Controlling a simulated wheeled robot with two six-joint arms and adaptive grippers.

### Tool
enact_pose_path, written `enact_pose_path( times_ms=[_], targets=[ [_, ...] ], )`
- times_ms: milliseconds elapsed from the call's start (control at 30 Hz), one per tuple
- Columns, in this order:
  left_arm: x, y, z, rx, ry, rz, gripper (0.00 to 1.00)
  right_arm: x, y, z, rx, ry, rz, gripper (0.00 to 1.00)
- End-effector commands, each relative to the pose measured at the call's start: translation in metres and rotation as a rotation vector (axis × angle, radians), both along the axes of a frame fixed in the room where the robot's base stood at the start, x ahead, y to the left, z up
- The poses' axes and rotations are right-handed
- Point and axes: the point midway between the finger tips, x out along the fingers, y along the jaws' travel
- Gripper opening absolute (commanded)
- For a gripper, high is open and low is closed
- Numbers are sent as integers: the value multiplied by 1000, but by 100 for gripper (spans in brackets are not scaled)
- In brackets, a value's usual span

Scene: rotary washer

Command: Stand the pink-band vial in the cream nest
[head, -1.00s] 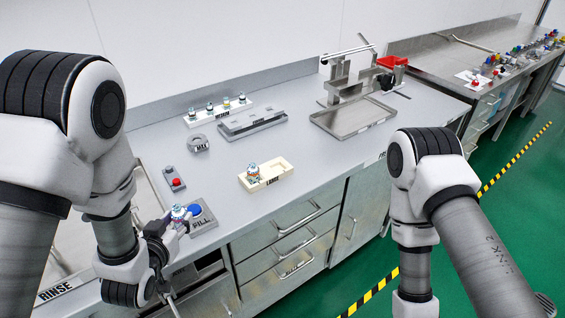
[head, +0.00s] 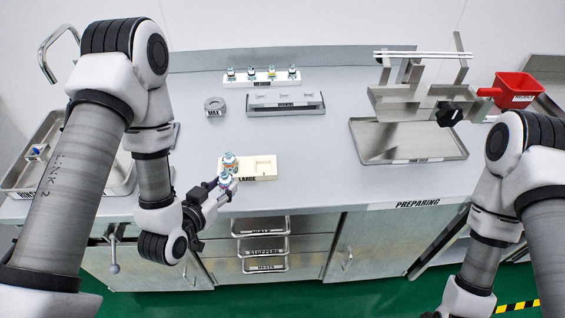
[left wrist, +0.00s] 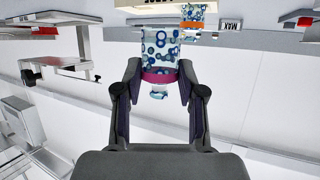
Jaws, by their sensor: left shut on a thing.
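The pink-band vial (left wrist: 158,77) has a clear body with a blue circle pattern and a pink ring. My left gripper (left wrist: 157,92) is shut on it, one finger each side. In the head view the gripper (head: 222,187) holds the vial (head: 225,179) at the front left of the cream nest. The cream nest (head: 265,176), labelled LARGE, lies near the bench's front edge. An orange-band vial (head: 230,160) stands in its left part; the square socket on its right is empty. The orange-band vial also shows in the left wrist view (left wrist: 192,12). My right gripper is out of view.
Behind stand a white rack (head: 262,82) with several vials, a grey block (head: 285,109) and a grey ring holder (head: 214,109). A steel tray (head: 407,150) and red bin (head: 516,90) are at the right. The bench right of the nest is clear.

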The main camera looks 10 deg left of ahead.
Motion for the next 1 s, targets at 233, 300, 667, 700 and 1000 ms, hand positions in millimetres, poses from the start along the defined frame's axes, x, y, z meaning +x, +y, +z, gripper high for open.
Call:
enact_pose_path(
  times_ms=[233,300,667,700,1000],
  targets=[
    [-3,6,-13,1,-3,27,5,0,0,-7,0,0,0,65],
    [6,2,-17,2,-6,24,5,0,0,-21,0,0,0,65],
    [85,-32,-12,3,-5,24,5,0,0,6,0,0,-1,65],
    [95,-36,-12,1,-4,25,5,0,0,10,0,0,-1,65],
    [140,-55,-23,0,1,28,5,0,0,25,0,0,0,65]
  ],
)
